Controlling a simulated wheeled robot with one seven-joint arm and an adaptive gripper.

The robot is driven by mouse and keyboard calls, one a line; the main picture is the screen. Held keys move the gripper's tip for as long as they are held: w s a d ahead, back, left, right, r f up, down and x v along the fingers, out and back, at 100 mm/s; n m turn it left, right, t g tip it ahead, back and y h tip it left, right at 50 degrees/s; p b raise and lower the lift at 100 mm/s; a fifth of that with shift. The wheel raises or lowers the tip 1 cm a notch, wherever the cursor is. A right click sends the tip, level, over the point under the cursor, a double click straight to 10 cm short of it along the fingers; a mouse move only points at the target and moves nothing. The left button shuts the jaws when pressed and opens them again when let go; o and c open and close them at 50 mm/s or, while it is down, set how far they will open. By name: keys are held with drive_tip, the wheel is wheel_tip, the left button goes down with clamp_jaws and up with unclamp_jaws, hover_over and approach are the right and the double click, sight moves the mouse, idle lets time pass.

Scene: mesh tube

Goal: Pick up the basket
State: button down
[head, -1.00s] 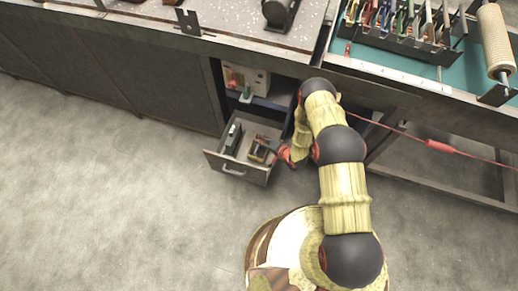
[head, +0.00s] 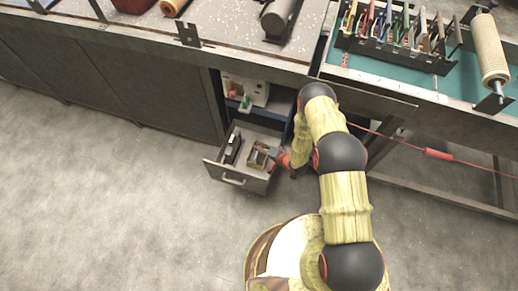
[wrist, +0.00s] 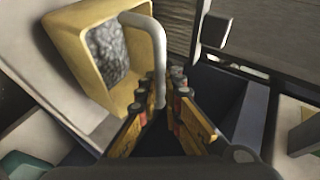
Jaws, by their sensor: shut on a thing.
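The basket (wrist: 82,58) is a yellow, square-rimmed box with a grey, rough-looking inside and a pale bent handle (wrist: 158,45). In the wrist view it is at the upper left and looks tilted. My gripper (wrist: 168,88) is shut on the basket's handle, with its fingers on either side of the bar. In the head view the small basket (head: 257,159) is in or just above the open drawer (head: 235,176), and my gripper (head: 273,156) reaches it from the right. I cannot tell whether the basket touches the drawer floor.
A dark narrow object (head: 232,148) lies in the drawer's left part. A white box (head: 245,90) stands on the shelf above. The workbench (head: 240,50) overhangs the drawer. A red cable (head: 438,154) runs at the right. The floor (head: 110,210) at left is clear.

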drive_tip(key=shift+r+p, duration=1.2)
drive_tip(key=shift+r, duration=2.5)
